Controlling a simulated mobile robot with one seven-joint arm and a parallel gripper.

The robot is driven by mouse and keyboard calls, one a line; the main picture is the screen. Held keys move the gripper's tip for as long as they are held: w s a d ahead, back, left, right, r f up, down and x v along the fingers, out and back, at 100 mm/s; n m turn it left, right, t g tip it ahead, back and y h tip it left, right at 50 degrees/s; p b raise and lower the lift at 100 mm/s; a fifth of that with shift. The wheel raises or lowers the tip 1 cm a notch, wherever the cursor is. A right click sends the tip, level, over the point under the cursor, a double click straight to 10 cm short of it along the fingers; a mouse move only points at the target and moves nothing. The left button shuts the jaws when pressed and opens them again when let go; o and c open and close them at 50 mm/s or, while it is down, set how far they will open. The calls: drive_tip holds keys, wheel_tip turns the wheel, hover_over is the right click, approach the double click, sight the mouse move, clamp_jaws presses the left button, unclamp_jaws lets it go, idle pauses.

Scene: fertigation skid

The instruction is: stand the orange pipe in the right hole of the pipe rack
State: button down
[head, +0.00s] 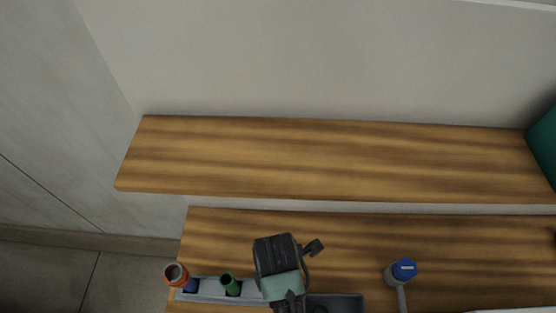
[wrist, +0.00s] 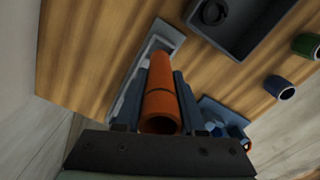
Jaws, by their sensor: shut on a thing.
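My gripper (wrist: 160,100) is shut on the orange pipe (wrist: 161,95) in the wrist view, its fingers on both sides of it. The pipe's open near end faces the camera; its far end points down towards a grey rack strip (wrist: 167,32). I cannot tell whether that end is inside a hole. In the head view my gripper (head: 280,268) is over the right part of the grey pipe rack (head: 209,291) and hides the held pipe. A green pipe (head: 229,283) and a blue piece (head: 190,286) show at the rack's left part.
An orange-brown open-ended piece (head: 176,274) is at the rack's left end. A dark grey tray (head: 346,302) lies to the right, then a blue-capped item (head: 403,270). A wooden shelf (head: 330,160) is behind. Green (wrist: 306,45) and blue (wrist: 280,88) cylinders show in the wrist view.

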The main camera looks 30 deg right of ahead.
drive_tip(key=shift+d+f, duration=0.1)
drive_tip(key=shift+f, duration=2.4)
drive_tip(key=shift+f, duration=0.2)
drive_tip(key=c, duration=0.5)
unclamp_jaws()
drive_tip(key=shift+r, duration=0.1)
wheel_tip(320, 180, up, 12)
drive_tip(key=shift+r, duration=0.15)
drive_tip(key=shift+w, duration=0.1)
